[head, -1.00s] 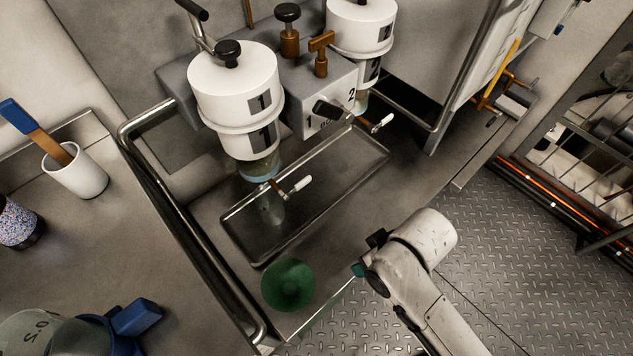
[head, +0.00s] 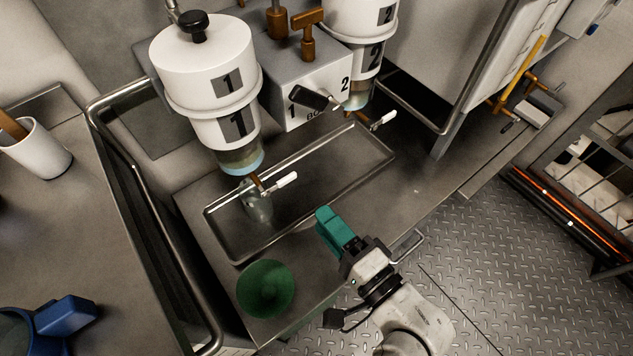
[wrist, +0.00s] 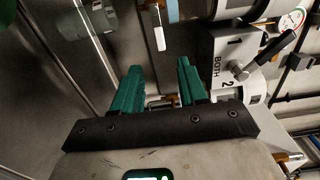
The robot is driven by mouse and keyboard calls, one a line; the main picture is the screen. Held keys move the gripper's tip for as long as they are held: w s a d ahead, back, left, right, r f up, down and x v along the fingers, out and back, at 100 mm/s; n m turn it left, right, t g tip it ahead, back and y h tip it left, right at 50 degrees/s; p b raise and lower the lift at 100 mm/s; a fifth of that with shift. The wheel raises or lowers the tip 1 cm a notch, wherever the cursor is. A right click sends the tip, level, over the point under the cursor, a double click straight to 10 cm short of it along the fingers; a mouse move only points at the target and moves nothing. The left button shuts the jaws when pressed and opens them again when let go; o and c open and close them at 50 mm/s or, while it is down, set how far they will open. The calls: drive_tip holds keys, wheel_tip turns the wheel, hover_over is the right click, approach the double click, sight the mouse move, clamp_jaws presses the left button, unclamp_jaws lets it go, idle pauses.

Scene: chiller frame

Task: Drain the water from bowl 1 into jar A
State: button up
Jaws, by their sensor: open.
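Bowl 1 (head: 205,70) is a white cylinder marked 1, with a clear lower part. Below it is a brass tap with a white lever (head: 285,180); the lever also shows in the wrist view (wrist: 160,39). A clear glass jar (head: 258,208) stands in the tray under this tap; I can read no letter on it, so I cannot tell whether it is jar A. My gripper (head: 325,218), with green fingers, is open and empty, in front of the tray and right of the jar. In the wrist view its fingers (wrist: 160,80) are apart with nothing between them.
A metal tray (head: 340,185) lies under both bowls. Bowl 2 (head: 360,45) has its own white lever (head: 383,120). A black selector handle (head: 315,98) sits on the grey block marked 1, 2 and BOTH. A green round object (head: 265,289) rests at the front. Metal rails (head: 150,200) flank the left.

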sight(290, 181)
drive_tip(key=x, duration=1)
drive_tip(key=shift+w+a, duration=0.2)
clamp_jaws()
